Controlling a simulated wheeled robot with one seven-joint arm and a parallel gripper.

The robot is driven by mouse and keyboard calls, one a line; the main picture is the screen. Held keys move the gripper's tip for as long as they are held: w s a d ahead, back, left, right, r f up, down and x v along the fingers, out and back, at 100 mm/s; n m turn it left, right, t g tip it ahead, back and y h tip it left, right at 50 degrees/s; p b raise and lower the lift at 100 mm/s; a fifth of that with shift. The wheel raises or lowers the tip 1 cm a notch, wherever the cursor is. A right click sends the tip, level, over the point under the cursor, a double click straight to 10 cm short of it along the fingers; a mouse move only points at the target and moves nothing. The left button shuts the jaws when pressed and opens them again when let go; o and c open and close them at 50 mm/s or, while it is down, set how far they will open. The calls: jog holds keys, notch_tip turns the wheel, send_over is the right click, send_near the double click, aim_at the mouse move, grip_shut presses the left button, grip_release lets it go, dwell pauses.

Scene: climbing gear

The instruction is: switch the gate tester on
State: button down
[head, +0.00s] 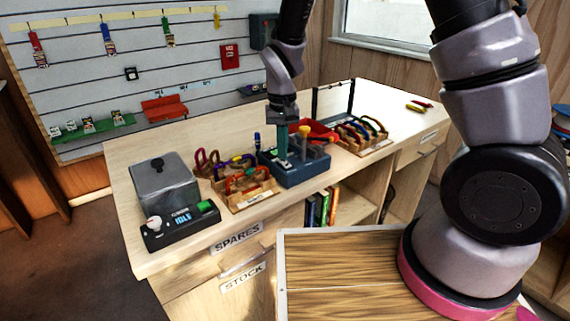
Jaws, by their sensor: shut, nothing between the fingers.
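The device I take for the gate tester (165,182) is a grey box at the bench's near left end. A dark control panel (180,233) in front of it has a lit display (182,217) that seems to read "IDLE". A pale knob with some red (153,224) is on the panel's left and a green button (206,206) on its right. My gripper (282,118) is shut and empty, well to the right of the tester, above a blue caddy (309,174). A teal upright piece shows just below it; I cannot tell whether they touch.
Wooden trays of coloured carabiners (245,197) stand between tester and caddy; another (360,146) stands right of the caddy. A red bin (318,131) is behind it. The bench (215,138) is clear behind the trays. A slatted wall (130,90) holds hanging gear.

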jog(key=shift+f, duration=0.35)
jog(key=shift+r, duration=3.45)
jog(key=shift+m+t+y, duration=0.5)
jog(key=shift+m+y, duration=0.1)
jog(key=shift+y, duration=0.1)
jog(key=d+r, duration=0.3)
jog(key=r, duration=0.2)
jog(key=d+r, duration=0.2)
jog(key=r, duration=0.1)
jog(key=shift+w+d, duration=0.25)
jog(key=shift+d, duration=0.1)
jog(key=s+d+r+m+t, duration=0.2)
jog(key=s+d+r+t, duration=0.1)
jog(key=s+d+r, duration=0.3)
jog(key=s+d+r+m+t, duration=0.1)
jog(key=s+d+r+t, duration=0.2)
jog(key=s+d+r, duration=0.3)
jog(key=d+r, duration=0.4)
jog(key=d, duration=0.1)
jog(key=shift+s+r+m+y, duration=0.3)
jog(key=shift+s+r+m, duration=0.05)
jog(key=shift+s+m, duration=0.05)
